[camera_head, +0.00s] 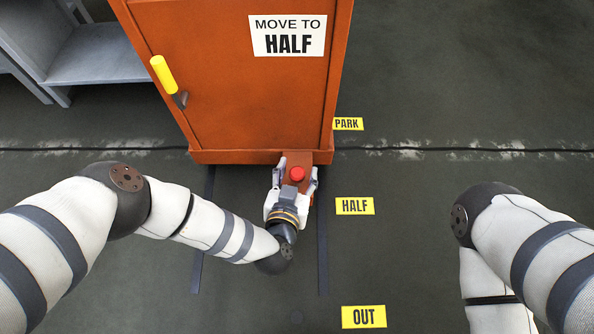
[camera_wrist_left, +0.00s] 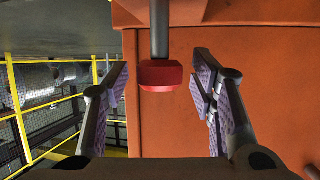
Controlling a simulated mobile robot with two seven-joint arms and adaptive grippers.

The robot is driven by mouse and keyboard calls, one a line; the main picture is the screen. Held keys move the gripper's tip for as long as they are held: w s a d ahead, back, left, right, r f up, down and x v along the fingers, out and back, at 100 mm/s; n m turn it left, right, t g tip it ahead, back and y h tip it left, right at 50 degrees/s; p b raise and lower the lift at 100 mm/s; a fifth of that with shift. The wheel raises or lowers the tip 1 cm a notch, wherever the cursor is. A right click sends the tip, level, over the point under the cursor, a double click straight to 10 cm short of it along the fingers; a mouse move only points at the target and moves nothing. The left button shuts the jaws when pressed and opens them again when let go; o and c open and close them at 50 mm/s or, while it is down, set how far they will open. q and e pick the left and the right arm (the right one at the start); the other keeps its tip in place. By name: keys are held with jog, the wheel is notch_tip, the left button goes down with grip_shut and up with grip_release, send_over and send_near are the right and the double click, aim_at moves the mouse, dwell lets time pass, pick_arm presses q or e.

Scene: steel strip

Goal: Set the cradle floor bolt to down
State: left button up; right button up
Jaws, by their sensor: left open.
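The floor bolt shows as a red knob (camera_head: 297,173) at the front foot of the orange cradle (camera_head: 245,105). In the left wrist view the red knob (camera_wrist_left: 160,76) sits on the end of a grey rod (camera_wrist_left: 159,28). My left gripper (camera_head: 292,182) is open, with one finger on each side of the knob. In the left wrist view its fingers (camera_wrist_left: 163,85) stand apart with a gap on both sides of the knob. The bolt's lower end is hidden. My right arm shows at the right edge, but its gripper is out of view.
The cradle bears a "MOVE TO HALF" sign (camera_head: 288,35) and a yellow handle (camera_head: 163,74). Floor labels read PARK (camera_head: 348,124), HALF (camera_head: 355,206) and OUT (camera_head: 363,317). The cradle's front edge is near PARK. Dark floor strips run forward from it. The floor at right is clear.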

pick_arm(q)
jog(key=v, duration=0.7)
jog(key=shift+s, duration=0.25)
jog(key=shift+a+r, duration=0.1)
jog(key=shift+r, duration=0.05)
